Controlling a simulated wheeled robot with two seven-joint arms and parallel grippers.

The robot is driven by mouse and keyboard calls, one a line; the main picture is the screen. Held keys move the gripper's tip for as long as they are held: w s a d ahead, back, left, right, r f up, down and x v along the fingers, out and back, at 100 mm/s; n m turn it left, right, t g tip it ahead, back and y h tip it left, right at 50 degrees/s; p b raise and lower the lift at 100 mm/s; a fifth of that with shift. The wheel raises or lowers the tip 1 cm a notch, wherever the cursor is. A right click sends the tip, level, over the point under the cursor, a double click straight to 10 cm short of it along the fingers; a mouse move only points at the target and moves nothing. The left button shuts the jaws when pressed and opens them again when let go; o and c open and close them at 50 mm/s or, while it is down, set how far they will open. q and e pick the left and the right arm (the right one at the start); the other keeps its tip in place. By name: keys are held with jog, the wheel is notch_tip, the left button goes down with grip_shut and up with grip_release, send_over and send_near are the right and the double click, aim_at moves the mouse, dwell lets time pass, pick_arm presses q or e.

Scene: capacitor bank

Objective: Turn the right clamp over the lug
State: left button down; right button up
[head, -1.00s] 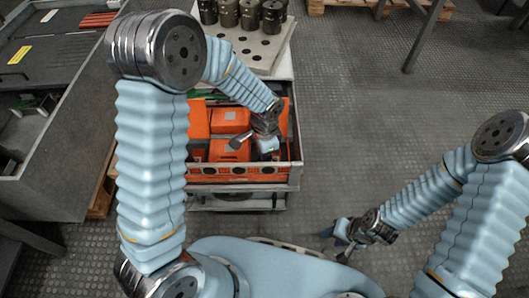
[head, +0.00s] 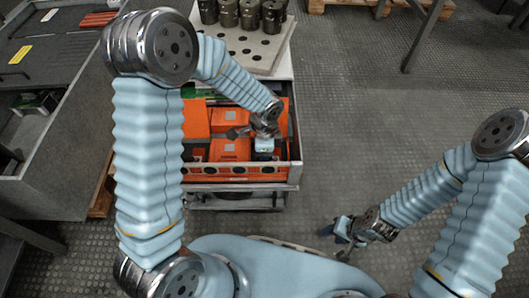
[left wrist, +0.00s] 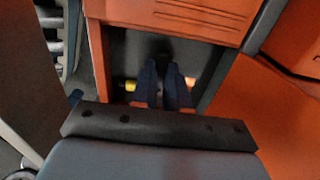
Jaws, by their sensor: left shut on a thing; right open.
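My left gripper reaches down into the open drawer of orange blocks in the head view (head: 263,148). In the left wrist view its two dark blue fingers (left wrist: 165,85) are close together in a dark recess of an orange block (left wrist: 178,15). They are shut on a small part, taken to be the right clamp, which the fingers hide. A yellow bit (left wrist: 130,85) shows left of the fingers and an orange-yellow bit (left wrist: 190,81) right of them. The lug cannot be made out. My right gripper (head: 342,236) is open and empty over the floor at the lower right.
The drawer front (head: 235,171) with its metal rim lies close to my left wrist. Dark cylinders stand on a light board (head: 258,54) with holes behind the drawer. A grey bench (head: 50,165) is at the left.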

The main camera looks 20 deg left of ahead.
pick_arm(q)
jog(key=c, duration=1.4)
grip_release()
notch_tip(320, 180, up, 14)
jog(key=p, duration=0.2)
jog(key=shift+p, duration=0.3)
jog(key=shift+f, duration=0.1)
